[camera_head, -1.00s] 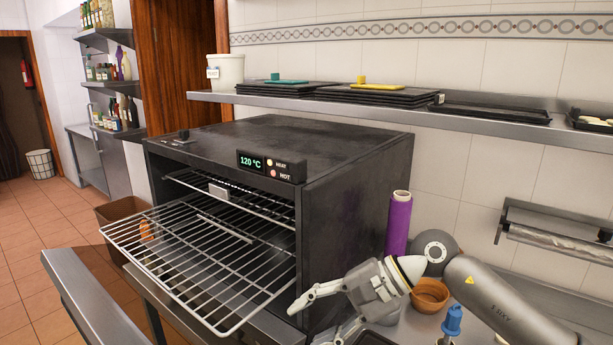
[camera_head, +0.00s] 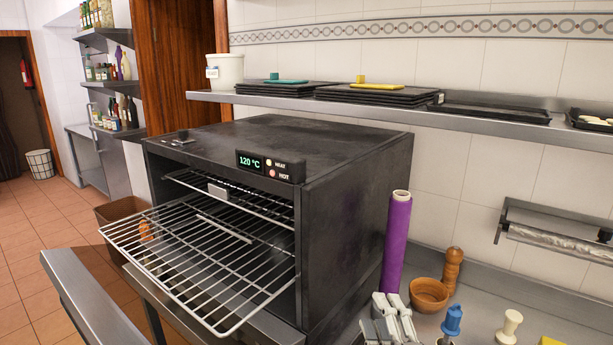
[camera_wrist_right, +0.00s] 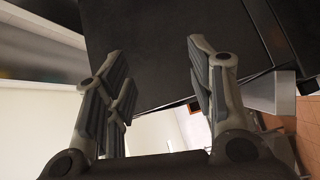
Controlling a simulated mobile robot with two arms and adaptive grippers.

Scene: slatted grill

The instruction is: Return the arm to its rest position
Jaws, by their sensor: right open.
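My right gripper (camera_head: 391,318) shows at the bottom edge of the head view, right of the oven's lower front corner, over the steel counter. In the right wrist view the same gripper (camera_wrist_right: 160,88) has its two fingers wide apart, with nothing between them. The dark side of the oven (camera_wrist_right: 165,45) shows beyond the fingertips. In the head view the oven (camera_head: 280,150) stands open at the front with a wire rack (camera_head: 195,255) pulled out. Its display reads 120 °C. My right arm's links are out of the head view. My left gripper is not in view.
A purple roll (camera_head: 396,240) stands upright beside the oven. A terracotta bowl (camera_head: 429,294), a wooden mill (camera_head: 452,268), a blue-handled tool (camera_head: 452,320) and a cream-coloured knob (camera_head: 511,325) are on the counter right of the gripper. A wall shelf (camera_head: 470,120) with trays runs above.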

